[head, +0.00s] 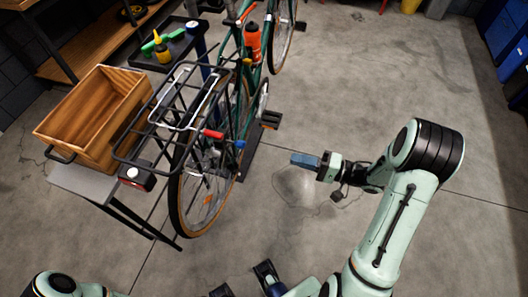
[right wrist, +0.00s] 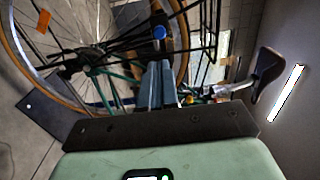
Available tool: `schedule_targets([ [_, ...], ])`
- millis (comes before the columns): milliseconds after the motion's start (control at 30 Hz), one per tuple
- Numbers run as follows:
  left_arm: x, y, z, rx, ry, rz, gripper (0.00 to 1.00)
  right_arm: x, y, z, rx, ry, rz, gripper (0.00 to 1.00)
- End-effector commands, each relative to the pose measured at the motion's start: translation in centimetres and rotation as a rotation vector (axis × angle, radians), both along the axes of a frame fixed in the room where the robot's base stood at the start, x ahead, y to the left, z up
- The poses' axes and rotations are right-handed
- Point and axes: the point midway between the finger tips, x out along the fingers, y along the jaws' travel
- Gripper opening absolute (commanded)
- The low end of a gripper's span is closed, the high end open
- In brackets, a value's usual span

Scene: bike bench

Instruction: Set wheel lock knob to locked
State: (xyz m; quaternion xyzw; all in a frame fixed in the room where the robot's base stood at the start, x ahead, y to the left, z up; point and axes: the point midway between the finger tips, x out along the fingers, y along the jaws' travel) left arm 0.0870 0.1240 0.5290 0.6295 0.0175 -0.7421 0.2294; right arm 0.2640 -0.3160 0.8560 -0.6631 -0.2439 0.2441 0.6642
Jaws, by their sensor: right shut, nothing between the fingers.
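A blue round knob (head: 240,144) sits beside the rear wheel of the green bike, close to a red-tipped lever (head: 212,134). I cannot tell from the frames which way the lock is set. In the right wrist view the blue knob (right wrist: 159,32) is just beyond my fingertips. My right gripper (head: 295,159) is shut and empty, to the right of the knob, with a clear gap in the head view. Its fingers (right wrist: 157,68) lie together in the wrist view. My left gripper (head: 243,278) shows partly at the bottom edge, its two fingers apart.
The rear wheel (head: 203,190) and black rack (head: 170,112) stand left of the knob. A wooden crate (head: 94,118) rests on a grey bench (head: 85,182) at the left. A pedal (head: 271,119) sticks out near the knob. Open floor (head: 340,90) lies to the right.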

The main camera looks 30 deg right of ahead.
Motion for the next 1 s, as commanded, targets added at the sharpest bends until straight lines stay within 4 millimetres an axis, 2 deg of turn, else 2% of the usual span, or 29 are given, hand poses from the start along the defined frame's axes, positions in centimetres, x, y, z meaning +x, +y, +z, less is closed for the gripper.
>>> schedule_targets([
  [167, 0.0, 0.0, -0.1, 0.001, -0.002, 0.001, 0.57, 1.9, 1.8, 0.0, 0.002, -0.002, 0.007, 0.00],
  [600, 0.2, 0.0, -0.5, 0.001, -0.008, 0.002, 0.57, 8.7, 7.6, 0.0, 0.001, -0.002, 0.005, 0.00],
  [800, 0.2, 0.0, -0.6, 0.002, -0.010, 0.002, 0.57, 10.1, 8.7, 0.0, -0.002, -0.001, 0.003, 0.00],
  [1000, 0.2, 0.0, -0.6, 0.002, -0.011, 0.002, 0.57, 10.4, 8.9, 0.0, -0.001, -0.002, 0.001, 0.00],
])
